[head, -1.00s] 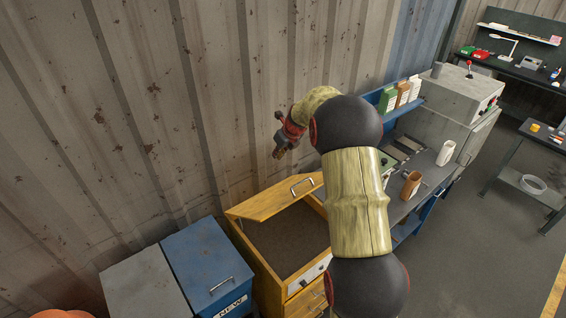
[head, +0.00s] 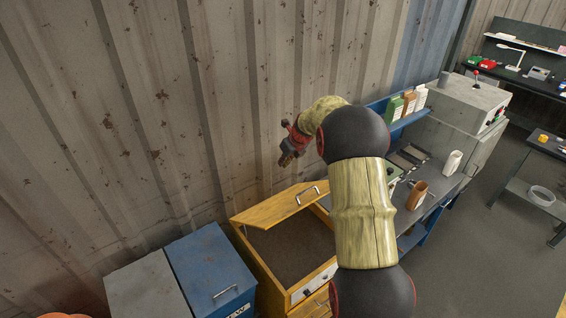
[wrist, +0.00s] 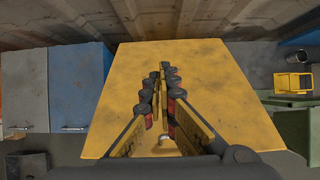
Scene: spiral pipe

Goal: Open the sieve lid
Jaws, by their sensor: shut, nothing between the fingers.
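The sieve is a yellow wooden cabinet (head: 246,252) with a dark brown inner surface (head: 295,248) showing at its top. Its yellow lid (head: 275,209) shows as a band at the far side of that surface, with a metal handle (head: 307,196) near its right end. My gripper (head: 287,159) is above and behind the lid, apart from the handle, against the wall in the picture. In the wrist view, my gripper (wrist: 165,68) is shut and empty in front of a broad yellow panel (wrist: 215,65), which looks like the lid. The lid's exact angle is hard to tell.
A blue-lidded bin (head: 207,262) and a grey one (head: 150,290) stand left of the cabinet. A corrugated wall (head: 170,120) rises close behind. A workbench with a brown container (head: 417,195) and a grey machine (head: 465,105) lie to the right.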

